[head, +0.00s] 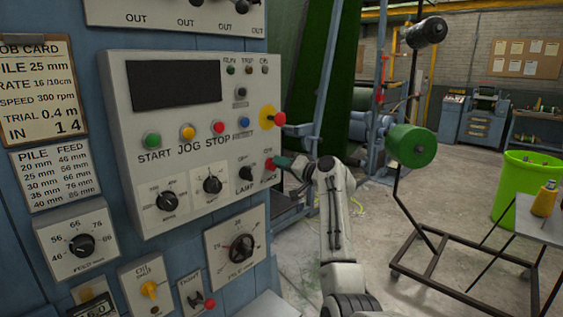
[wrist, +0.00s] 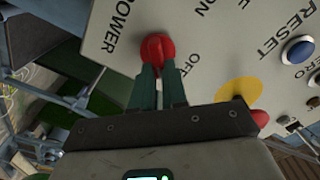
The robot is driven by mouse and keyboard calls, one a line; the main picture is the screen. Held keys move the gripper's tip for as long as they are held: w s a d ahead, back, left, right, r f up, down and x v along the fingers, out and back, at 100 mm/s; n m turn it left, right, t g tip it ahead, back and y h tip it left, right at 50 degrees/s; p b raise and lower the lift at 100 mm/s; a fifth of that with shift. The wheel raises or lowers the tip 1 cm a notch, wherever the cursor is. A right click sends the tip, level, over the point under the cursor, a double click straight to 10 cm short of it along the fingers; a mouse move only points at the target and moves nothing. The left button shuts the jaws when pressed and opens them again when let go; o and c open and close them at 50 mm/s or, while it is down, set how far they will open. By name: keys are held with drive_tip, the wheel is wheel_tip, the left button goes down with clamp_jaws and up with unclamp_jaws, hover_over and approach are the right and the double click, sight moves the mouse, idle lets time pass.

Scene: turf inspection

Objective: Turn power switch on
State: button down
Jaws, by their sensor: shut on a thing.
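The power switch (head: 269,164) is a red knob at the lower right corner of the light grey control panel (head: 130,110), with "POWER" printed below it. In the wrist view the red knob (wrist: 157,46) stands between the word "POWER" on its left and "OFF" on its right. My gripper (head: 283,162) reaches it from the right. Its teal fingertips (wrist: 158,70) are closed on the knob's sides. The fingers hide the knob's near part, and I cannot tell which way its pointer faces.
A red emergency knob on a yellow disc (head: 270,117) sits just above the switch. The lamp switch (head: 246,173) is close on its left. A blue reset button (wrist: 298,50) is farther off. A green roll on a black stand (head: 412,146) is right of my arm.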

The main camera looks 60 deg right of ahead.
drive_tip(key=shift+d+f+m+p, duration=0.15)
drive_tip(key=shift+m+p, duration=0.5)
drive_tip(key=shift+m, duration=0.75)
drive_tip(key=shift+f+m+p, duration=0.2)
drive_tip(key=shift+m+p, duration=0.4)
drive_tip(key=shift+m, duration=0.8)
drive_tip(key=shift+d+f+m+p, duration=0.15)
drive_tip(key=shift+m+p, duration=0.5)
drive_tip(key=shift+m, duration=0.75)
drive_tip(key=shift+s+f, duration=0.1)
drive_tip(key=c, duration=1.2)
unclamp_jaws()
drive_tip(key=shift+o, duration=0.2)
drive_tip(key=shift+a, duration=0.1)
drive_tip(key=b+v, duration=0.2)
drive_tip(key=v, duration=0.8)
drive_tip(key=shift+s+b, duration=0.3)
drive_tip(key=shift+b, duration=0.05)
drive_tip(key=shift+a, duration=0.15)
